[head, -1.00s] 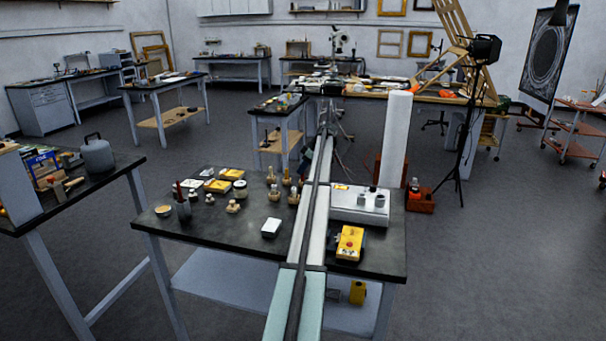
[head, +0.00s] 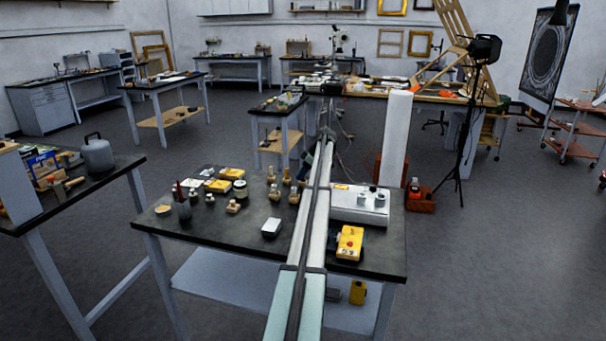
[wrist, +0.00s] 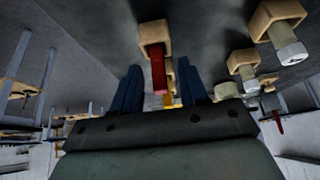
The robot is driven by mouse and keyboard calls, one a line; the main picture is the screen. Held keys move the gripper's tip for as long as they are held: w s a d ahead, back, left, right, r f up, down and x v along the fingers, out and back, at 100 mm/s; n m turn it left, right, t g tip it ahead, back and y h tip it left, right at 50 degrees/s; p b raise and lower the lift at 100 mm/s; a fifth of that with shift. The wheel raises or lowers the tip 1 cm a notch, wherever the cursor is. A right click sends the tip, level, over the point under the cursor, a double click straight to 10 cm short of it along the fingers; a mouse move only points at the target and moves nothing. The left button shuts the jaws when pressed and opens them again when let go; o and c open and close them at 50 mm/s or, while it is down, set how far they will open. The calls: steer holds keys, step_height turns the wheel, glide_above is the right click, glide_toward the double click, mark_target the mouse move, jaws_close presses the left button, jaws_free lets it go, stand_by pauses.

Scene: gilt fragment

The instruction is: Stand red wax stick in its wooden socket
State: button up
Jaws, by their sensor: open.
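The red wax stick (wrist: 158,77) shows in the wrist view, which has the tabletop along its top. It extends from a pale wooden block with an opening, the socket (wrist: 154,34), away from the table. I cannot tell how deep its end sits. My gripper (wrist: 160,70) is open, with one blue finger on each side of the stick. Gaps show between the fingers and the stick, so it looks ungripped. In the head view my arm hides the stick, its socket and most of the gripper.
Other wooden blocks, one with a metal bolt (wrist: 290,52), stand beside it. On the bench in the head view are several small wooden pieces, a white box (head: 271,228), a yellow control box (head: 350,243) and a grey-white unit (head: 359,205).

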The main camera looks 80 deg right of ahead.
steer(key=shift+r, duration=0.1)
steer(key=v, duration=1.2)
